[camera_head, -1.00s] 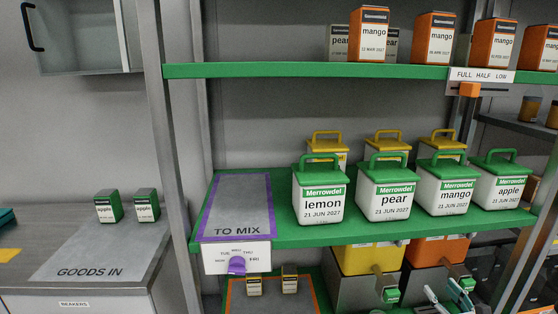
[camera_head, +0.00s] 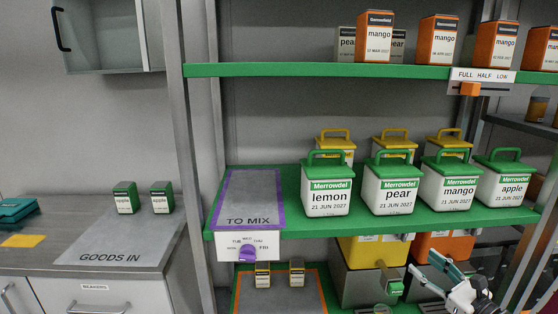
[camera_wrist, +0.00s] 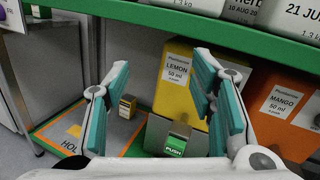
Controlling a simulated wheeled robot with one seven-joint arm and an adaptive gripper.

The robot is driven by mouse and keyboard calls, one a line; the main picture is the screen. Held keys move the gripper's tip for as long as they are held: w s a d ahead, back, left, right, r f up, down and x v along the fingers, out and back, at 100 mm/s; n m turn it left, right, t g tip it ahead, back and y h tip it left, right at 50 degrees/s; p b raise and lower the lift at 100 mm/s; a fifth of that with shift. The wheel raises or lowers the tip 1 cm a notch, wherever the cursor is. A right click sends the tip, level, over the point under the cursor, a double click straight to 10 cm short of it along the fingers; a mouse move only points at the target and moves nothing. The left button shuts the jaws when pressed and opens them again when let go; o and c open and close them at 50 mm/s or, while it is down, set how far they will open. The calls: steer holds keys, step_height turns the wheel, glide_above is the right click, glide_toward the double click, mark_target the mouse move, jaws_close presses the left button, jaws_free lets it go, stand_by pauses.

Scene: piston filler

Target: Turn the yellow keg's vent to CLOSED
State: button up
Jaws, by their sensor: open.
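The yellow keg (camera_wrist: 183,85) stands under the green shelf and carries a "LEMON 50 ml" label. It also shows in the head view (camera_head: 372,252), partly covered by the shelf edge. A grey tap block with a green PUSH plate (camera_wrist: 175,145) is at its lower front. I cannot make out the keg's vent or its setting; the keg's top is hidden by the shelf. My gripper (camera_wrist: 163,75) has its two teal-padded fingers wide apart with nothing between them. It is in front of the keg, and in the head view (camera_head: 425,265) it is at the lower right.
An orange keg (camera_wrist: 285,105) labelled MANGO stands right of the yellow one. The green shelf (camera_head: 375,222) above carries several lidded tubs and is close over the kegs. Small boxes (camera_wrist: 127,106) stand on an orange-edged mat (camera_wrist: 80,130) to the left.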

steer(key=s+a+r+n+g+y, duration=0.3)
steer(key=s+a+r+n+g, duration=0.15)
steer(key=a, duration=0.35)
steer(key=s+a+r+n+g+y, duration=0.2)
steer(key=s+a+r+n+g, duration=0.15)
steer(key=a+r+n, duration=0.35)
steer(key=s+a+r+n+g+y, duration=0.3)
steer(key=a+r+n+g, duration=0.15)
steer(key=a, duration=0.35)
steer(key=s+a+r+n+g+h, duration=0.15)
steer(key=s+n+g+h, duration=0.3)
steer(key=s, duration=0.55)
steer(key=s+a+n+g+h, duration=0.3)
steer(key=s+n+h, duration=0.15)
steer(key=s, duration=0.65)
steer(key=s+d+n+t+h, duration=0.3)
steer(key=s+d+n+h, duration=0.25)
steer(key=s+d, duration=0.2)
step_height(320, 180, up, 29)
steer(key=d+t+p, duration=0.1)
steer(key=t+p, duration=0.3)
steer(key=p, duration=2.3)
steer(key=shift+w+m, duration=0.3)
steer(key=shift+m, duration=0.15)
steer(key=shift+d+h, duration=0.1)
steer(key=shift+h, duration=0.15)
